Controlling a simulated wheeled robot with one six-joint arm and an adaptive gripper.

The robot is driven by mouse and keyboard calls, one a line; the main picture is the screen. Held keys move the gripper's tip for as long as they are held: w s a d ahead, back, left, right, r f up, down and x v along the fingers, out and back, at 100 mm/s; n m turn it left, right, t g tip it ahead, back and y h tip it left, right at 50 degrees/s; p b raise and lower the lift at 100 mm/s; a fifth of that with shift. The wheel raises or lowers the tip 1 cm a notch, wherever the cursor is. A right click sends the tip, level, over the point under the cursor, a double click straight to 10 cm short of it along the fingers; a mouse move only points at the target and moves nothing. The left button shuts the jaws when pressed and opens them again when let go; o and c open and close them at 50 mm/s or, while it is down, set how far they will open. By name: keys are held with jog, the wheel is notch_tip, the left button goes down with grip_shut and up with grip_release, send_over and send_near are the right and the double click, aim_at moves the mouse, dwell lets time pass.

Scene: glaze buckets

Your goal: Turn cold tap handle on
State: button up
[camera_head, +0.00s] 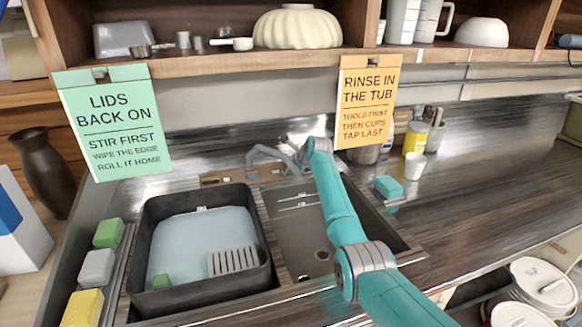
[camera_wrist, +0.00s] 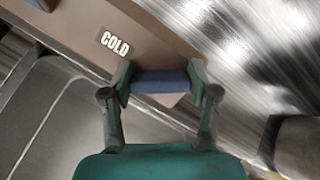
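The cold tap handle (camera_wrist: 160,82) is a blue bar beside a white "COLD" label (camera_wrist: 115,43) on a brown plate in the wrist view. My gripper (camera_wrist: 160,80) has its two fingers wide apart, one at each end of the blue bar. The fingers hide the bar's ends, so firm contact is unclear. In the head view my gripper (camera_head: 296,162) is at the back of the sink, by the grey curved tap (camera_head: 265,151). My arm hides the handle there.
A black tub (camera_head: 262,275) of pale water stands left of the sink basin (camera_head: 290,232). A green card (camera_head: 115,125) and an orange card (camera_head: 366,100) hang from the shelf above.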

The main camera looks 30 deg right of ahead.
jog(key=c, duration=0.3)
jog(key=shift+n+g+y, duration=0.4)
jog(key=shift+n+y, duration=0.1)
jog(key=shift+n, duration=1.8)
jog(key=shift+c, duration=0.2)
jog(key=o, duration=1.2)
jog(key=shift+c, duration=0.2)
jog(key=shift+s, duration=0.1)
jog(key=v, duration=1.1)
jog(key=shift+s+r, duration=0.25)
jog(key=shift+s, duration=0.05)
